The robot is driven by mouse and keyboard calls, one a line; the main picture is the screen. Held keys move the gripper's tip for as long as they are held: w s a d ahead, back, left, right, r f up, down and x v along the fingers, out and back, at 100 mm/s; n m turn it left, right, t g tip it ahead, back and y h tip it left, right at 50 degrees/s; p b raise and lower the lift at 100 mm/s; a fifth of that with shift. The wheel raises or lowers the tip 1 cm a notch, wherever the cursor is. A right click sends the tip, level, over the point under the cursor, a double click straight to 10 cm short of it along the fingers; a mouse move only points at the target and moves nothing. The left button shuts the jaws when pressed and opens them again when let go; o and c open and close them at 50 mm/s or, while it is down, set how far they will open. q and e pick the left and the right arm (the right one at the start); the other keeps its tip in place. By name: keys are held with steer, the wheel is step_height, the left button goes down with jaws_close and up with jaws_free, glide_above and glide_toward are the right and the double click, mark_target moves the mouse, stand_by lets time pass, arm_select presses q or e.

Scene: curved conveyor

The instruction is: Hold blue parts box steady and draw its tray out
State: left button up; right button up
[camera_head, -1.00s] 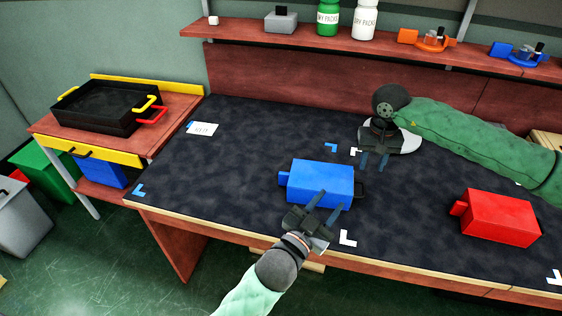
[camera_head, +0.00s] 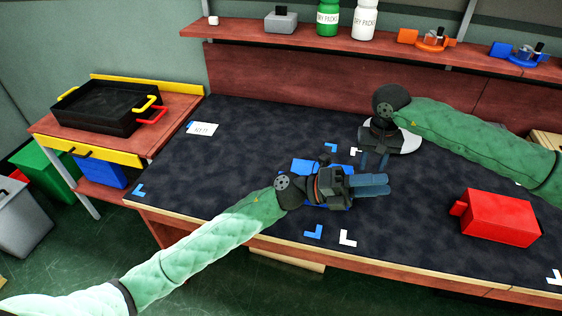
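The blue parts box (camera_head: 304,166) lies on the dark bench mat, mostly hidden behind my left gripper and wrist. Only patches of its blue top and front show; its tray and both ends are hidden. My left gripper (camera_head: 386,185) lies across the box in the picture, its fingers pointing right past the box's right end. The fingers look close together, seen side-on, and I cannot tell their gap or whether they touch anything. My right gripper (camera_head: 374,166) is open and empty, fingers pointing down, behind and to the right of the box.
A red box (camera_head: 499,218) sits on the mat at right. White and blue corner marks (camera_head: 347,238) and a white card (camera_head: 203,129) lie on the mat. A black tray (camera_head: 106,107) stands on the left side table.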

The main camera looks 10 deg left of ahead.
arm_select(q)
steer(key=m+g+y, duration=0.2)
steer(key=m, duration=0.1)
steer(key=m+t+y, duration=0.2)
steer(key=m+y, duration=0.7)
steer(key=y, duration=0.7)
glide_above(281, 172)
steer(key=s+d, duration=0.5)
steer(key=d, duration=0.3)
step_height(281, 172, down, 14)
steer(key=shift+a+r, duration=0.15)
steer(key=shift+r, duration=0.1)
steer(key=w+a+y, duration=0.1)
steer(key=a, duration=0.1)
steer(key=w+a+f+m+y, duration=0.1)
steer(key=w+a, duration=0.1)
steer(key=a, duration=0.1)
steer(key=w+a+t+y, duration=0.1)
steer(key=a+y, duration=0.1)
steer(key=shift+w+a+f+m, duration=0.25)
steer(key=shift+w+f+m, duration=0.05)
steer(key=shift+w, duration=0.1)
steer(key=shift+a+f, duration=0.1)
steer(key=shift+f, duration=3.8)
jaws_close()
